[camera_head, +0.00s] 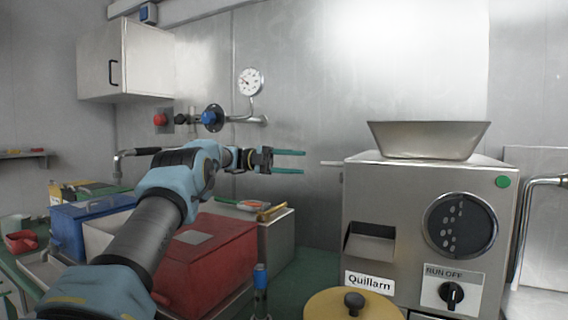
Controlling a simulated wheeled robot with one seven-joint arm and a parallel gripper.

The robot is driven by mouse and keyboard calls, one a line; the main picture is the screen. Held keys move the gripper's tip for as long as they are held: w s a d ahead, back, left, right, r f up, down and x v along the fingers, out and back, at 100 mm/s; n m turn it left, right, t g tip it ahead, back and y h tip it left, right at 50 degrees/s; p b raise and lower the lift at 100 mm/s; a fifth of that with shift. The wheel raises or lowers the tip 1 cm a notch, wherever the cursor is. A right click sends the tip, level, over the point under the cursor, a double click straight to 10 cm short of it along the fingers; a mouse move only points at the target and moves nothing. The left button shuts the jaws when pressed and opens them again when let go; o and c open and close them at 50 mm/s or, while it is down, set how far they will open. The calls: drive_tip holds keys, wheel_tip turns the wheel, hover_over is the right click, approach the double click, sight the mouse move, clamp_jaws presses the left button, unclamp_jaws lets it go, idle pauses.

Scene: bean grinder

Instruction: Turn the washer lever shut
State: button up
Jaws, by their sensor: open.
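My gripper (303,162) is open and empty, its two teal fingers pointing right, one above the other. A thin silver lever (332,163) sticks out level to the left from the upper left side of the grinder (418,185). It lies just right of my fingertips in the picture, with a small gap. I cannot tell the difference in depth, nor for sure that this is the washer lever. On the back wall, a pipe carries a blue knob (209,118), a red knob (160,119) and a dial gauge (250,81).
A steel hopper (428,138) tops the grinder; a black run/off knob (451,293) is on its front. A yellow lid (352,305) stands before it. A red box (215,262) and a blue box (85,222) lie below my arm. A cabinet (126,60) hangs upper left.

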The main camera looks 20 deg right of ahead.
drive_tip(key=shift+p+v, duration=1)
drive_tip(key=shift+v, duration=1.1)
